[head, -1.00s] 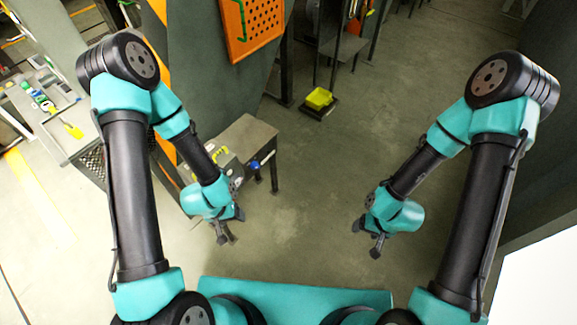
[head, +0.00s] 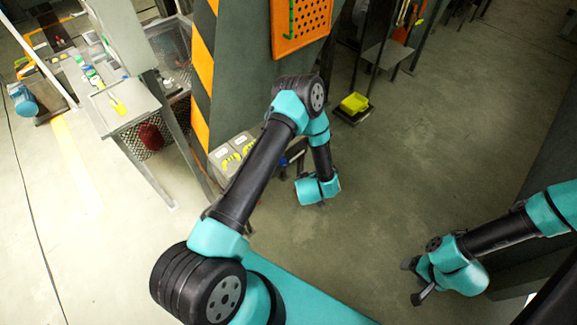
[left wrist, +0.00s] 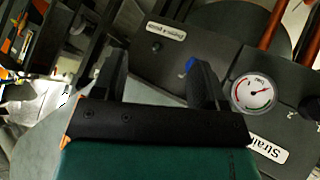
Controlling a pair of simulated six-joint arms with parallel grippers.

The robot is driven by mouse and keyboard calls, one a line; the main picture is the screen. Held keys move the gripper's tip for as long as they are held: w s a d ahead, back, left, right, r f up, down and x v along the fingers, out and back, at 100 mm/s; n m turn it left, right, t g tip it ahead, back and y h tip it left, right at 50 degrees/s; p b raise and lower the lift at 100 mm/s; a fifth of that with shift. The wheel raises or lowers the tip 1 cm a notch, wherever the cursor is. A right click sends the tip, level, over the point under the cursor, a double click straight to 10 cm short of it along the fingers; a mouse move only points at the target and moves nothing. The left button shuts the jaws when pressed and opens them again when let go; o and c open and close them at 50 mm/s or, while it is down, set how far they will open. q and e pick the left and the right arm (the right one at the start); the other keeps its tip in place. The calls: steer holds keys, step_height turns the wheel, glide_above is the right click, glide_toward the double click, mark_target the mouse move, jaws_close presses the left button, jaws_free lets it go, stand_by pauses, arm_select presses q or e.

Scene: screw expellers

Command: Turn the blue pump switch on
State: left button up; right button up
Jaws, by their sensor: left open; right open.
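The blue pump switch (left wrist: 190,65) is a small blue lever on a dark grey panel (left wrist: 215,45) in the left wrist view. It is just beside the tip of my left gripper's right finger, which partly covers it. I cannot tell whether they touch. My left gripper (left wrist: 160,78) is open, with nothing held between its fingers. In the head view its fingertips are hidden behind its own wrist. My right gripper (head: 413,282) is open and empty above the floor at the lower right of the head view.
A round white gauge (left wrist: 253,92) sits on the panel right of the switch. Grey boxes with yellow markings (head: 232,152) stand left of my left arm. The central floor is clear.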

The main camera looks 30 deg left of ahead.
arm_select(q)
steer(key=s+d+f+n+g+y, duration=0.1)
steer(key=s+d+f+n+y, duration=0.1)
steer(key=f+n+y, duration=0.3)
steer(key=d+n+y, duration=0.1)
steer(key=n+y, duration=0.3)
steer(key=y, duration=0.3)
steer(key=shift+s+g+y, duration=0.25)
steer(key=shift+g+y, duration=0.05)
steer(key=shift+g, duration=0.1)
steer(key=x, duration=1.7)
steer(key=shift+a, duration=0.25)
steer(key=shift+w, duration=0.15)
steer(key=c, duration=0.9)
